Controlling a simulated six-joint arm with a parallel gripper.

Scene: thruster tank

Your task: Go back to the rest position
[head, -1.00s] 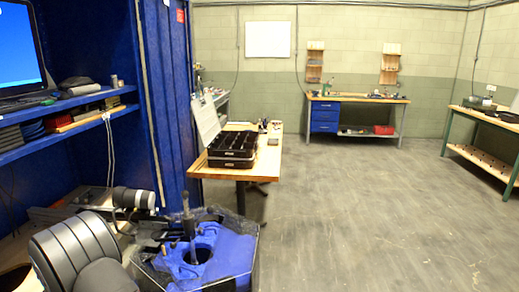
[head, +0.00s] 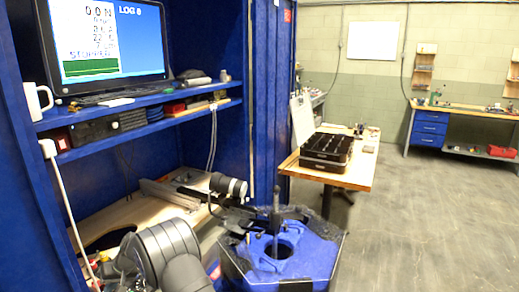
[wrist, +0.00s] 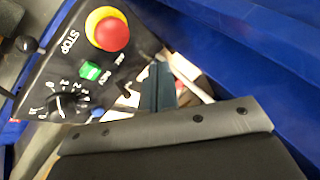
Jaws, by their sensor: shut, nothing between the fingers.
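My gripper (wrist: 162,88) shows in the wrist view as two narrow dark fingers close together, beyond the edge of a grey housing. It is shut and empty. It points past a black control panel (wrist: 75,65) with a red stop button (wrist: 110,34) on a yellow ring, a green switch (wrist: 92,70) and a black dial (wrist: 68,105). Whether the fingers touch anything below is unclear. In the head view my dark grey arm fills the lower left, and I cannot make out the fingertips there.
A blue tank (head: 280,262) with a round opening and an upright rod stands right of my arm. A blue booth with a shelf (head: 150,112) and a monitor (head: 110,40) is at left. A wooden table (head: 360,172) holds black trays (head: 327,148). The floor at right is clear.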

